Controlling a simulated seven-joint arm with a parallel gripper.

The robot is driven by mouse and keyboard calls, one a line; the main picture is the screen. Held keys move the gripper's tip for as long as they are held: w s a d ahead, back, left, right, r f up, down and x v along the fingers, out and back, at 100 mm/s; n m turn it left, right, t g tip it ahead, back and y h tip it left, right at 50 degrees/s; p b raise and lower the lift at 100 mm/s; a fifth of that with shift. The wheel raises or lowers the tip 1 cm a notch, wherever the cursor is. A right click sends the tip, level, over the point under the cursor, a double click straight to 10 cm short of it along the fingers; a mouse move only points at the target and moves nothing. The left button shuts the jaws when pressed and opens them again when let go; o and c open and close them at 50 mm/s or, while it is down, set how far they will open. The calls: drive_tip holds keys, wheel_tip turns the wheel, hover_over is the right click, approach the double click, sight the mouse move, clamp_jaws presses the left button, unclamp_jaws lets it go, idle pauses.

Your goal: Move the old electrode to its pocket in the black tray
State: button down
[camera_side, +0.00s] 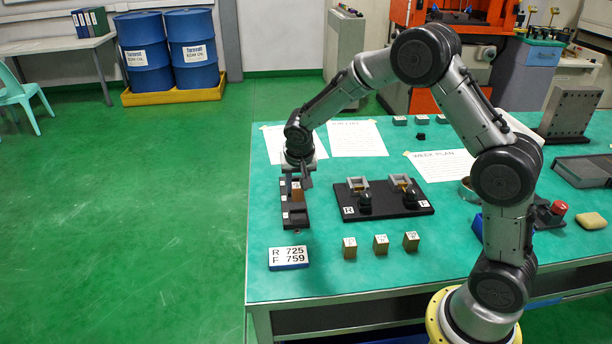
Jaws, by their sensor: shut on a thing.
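The black tray (297,222) lies on the left part of the green table, long and narrow, with white labels in it. My gripper (298,187) points down over the tray's middle and far part. It is shut on a brown, copper-coloured block, the old electrode (297,194). The block is at or just above the tray. I cannot tell whether it touches the tray or sits in a pocket. The fingers and wrist hide part of the block and the tray's far end.
A black plate (390,212) with two clamp holders stands right of the tray. Several small labelled copper blocks (380,243) stand in front of it. A sign (289,257) reading R 725, F 759 is near the front left. Paper sheets (357,138) lie behind.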

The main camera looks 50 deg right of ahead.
sight(298, 201)
drive_tip(key=shift+f, duration=3.25)
drive_tip(key=shift+f, duration=0.25)
drive_tip(key=shift+c, duration=2.2)
unclamp_jaws()
drive_tip(key=shift+s+f, duration=0.1)
drive_tip(key=v, duration=1.4)
